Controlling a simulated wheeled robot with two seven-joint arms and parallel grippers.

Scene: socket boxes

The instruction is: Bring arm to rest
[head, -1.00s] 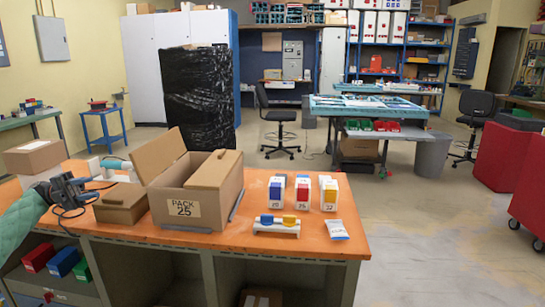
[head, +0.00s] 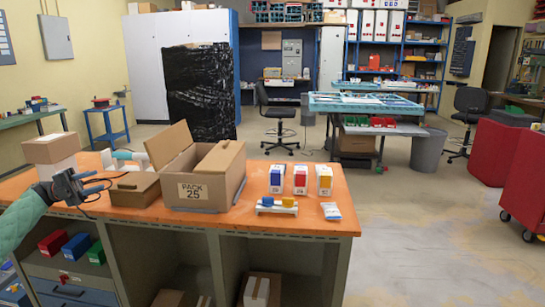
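My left gripper (head: 95,184) comes in from the left at the front left edge of the orange-topped workbench (head: 300,222). Its dark fingers look spread apart, with nothing visible between them, and thin cables hang around it. It is left of a small closed brown box (head: 133,189) and apart from the open carton marked PACK 25 (head: 205,193). My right gripper and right arm are not in view.
Blue, red and yellow labelled boxes (head: 300,180) stand right of the carton. Stacked boxes (head: 52,155) stand at the far left.

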